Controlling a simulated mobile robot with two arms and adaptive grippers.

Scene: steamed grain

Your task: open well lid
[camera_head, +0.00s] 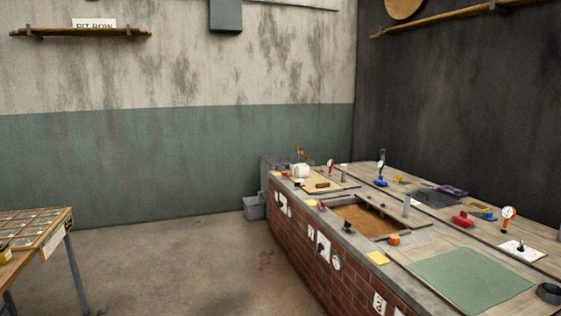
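A rectangular recess (367,219) with a brown, grainy-looking inside is set in the top of the brick counter (322,262) at the right. A small dark knob-like piece (347,225) stands at its front edge. A wooden board (321,182) with a small brown block lies farther back on the counter. I cannot tell which piece is the well lid. Neither of my grippers is in view.
A green mat (470,281) covers the counter's near right. Several small items, including a red one (462,219) and an orange block (394,240), stand around the recess. A partitioned tray table (32,232) stands at left. The floor between is clear.

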